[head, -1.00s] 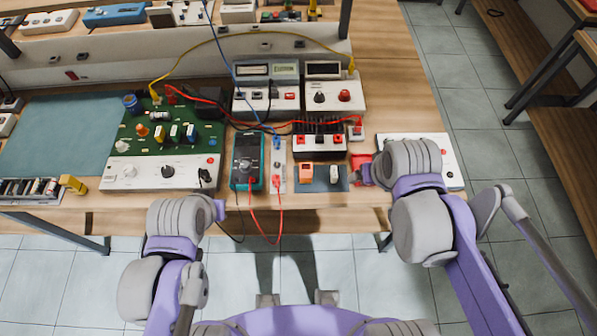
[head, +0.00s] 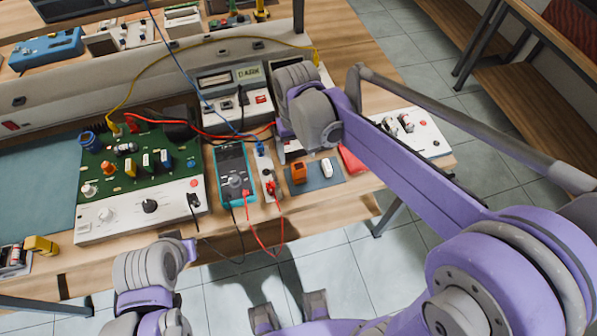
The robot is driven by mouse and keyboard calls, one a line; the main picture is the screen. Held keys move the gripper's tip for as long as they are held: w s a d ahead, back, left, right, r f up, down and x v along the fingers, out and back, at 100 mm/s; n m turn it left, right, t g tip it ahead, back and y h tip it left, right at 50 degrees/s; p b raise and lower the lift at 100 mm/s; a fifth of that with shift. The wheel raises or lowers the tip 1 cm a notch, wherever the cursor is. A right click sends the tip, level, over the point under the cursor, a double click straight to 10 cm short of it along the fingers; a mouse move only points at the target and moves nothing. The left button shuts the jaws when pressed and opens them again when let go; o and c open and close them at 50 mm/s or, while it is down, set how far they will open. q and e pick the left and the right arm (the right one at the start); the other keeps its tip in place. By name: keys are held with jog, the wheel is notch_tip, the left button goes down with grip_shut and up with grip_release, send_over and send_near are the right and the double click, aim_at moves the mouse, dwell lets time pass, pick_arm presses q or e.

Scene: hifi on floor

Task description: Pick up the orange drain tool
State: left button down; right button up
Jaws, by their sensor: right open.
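A small orange piece (head: 298,173), the likeliest match for the orange drain tool, stands on a small blue-grey mat (head: 318,182) near the table's front edge. A small white piece (head: 327,168) stands beside it on the same mat. My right gripper (head: 283,127) is above the bench behind the orange piece and apart from it. Its fingers are mostly hidden by my own wrist; it is open and I see nothing in it. My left gripper (head: 188,250) is low at the front left, off the table's front edge; its jaws cannot be made out.
A teal multimeter (head: 235,172) with red and black leads stands left of the mat. A green circuit board (head: 140,160) is further left. A red item (head: 351,160) and a white panel (head: 415,133) are on the right. Blue, yellow and red cables cross the bench.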

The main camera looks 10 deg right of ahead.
aim_at(299, 166)
jog(key=f, duration=0.5)
jog(key=shift+s+d+f, duration=0.15)
jog(key=shift+s+f, duration=0.2)
jog(key=shift+c, duration=0.3)
grip_shut()
jog(key=shift+r, duration=0.15)
